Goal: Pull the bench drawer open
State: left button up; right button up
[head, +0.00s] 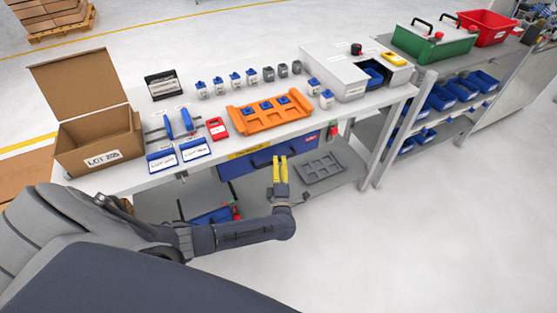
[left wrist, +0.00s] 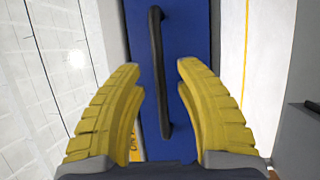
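The bench drawer (head: 234,168) has a blue front and hangs under the white bench top, and it looks shut. Its blue front also fills the middle of the left wrist view (left wrist: 185,25). A dark bar handle (left wrist: 156,60) runs upright in that view, on the blue front. My left gripper (head: 279,159) is in front of the drawer, with its yellow fingers pointing at it. In the left wrist view my left gripper (left wrist: 160,72) is open and empty, one finger on each side of the handle's line. I cannot tell how far the fingertips are from the handle. My right gripper is out of view.
The bench top holds an open cardboard box (head: 98,140), an orange tray (head: 270,115), a white machine (head: 345,75) and several small blue and grey parts. A grey tray (head: 320,168) lies on the shelf below. The floor in front of the bench is clear.

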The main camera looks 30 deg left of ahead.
pick_arm(q)
jog(key=shift+x, duration=1.1)
jog(key=shift+o, duration=0.3)
grip_shut()
